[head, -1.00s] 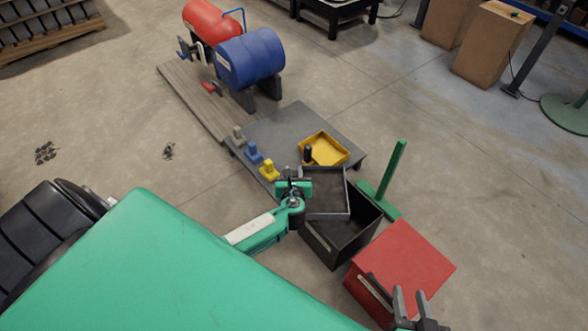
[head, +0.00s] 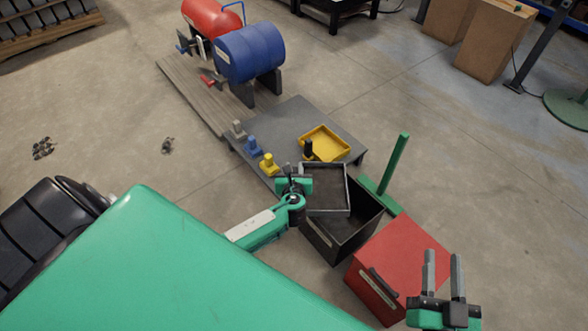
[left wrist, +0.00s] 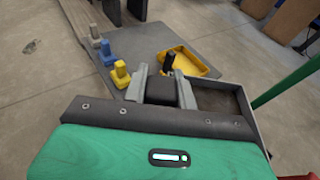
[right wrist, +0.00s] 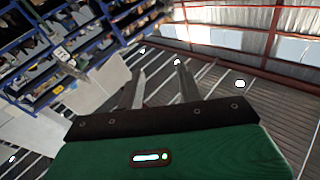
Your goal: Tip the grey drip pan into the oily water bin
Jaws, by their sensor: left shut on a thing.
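The grey drip pan (head: 325,193) is held over the black open bin (head: 342,243), near its back left part. It looks close to level, and its dark inside faces up. My left gripper (head: 297,174) is shut on the pan's dark handle (left wrist: 160,91) at the pan's left side. The pan's rim also shows in the left wrist view (left wrist: 243,112). The bin's label is too small to read, and the pan hides part of its opening.
The lidded red bin (head: 408,255) stands right beside the black bin. A green post (head: 394,165) rises behind. A grey platform (head: 290,120) carries a yellow pan (head: 325,141) with a black handle.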

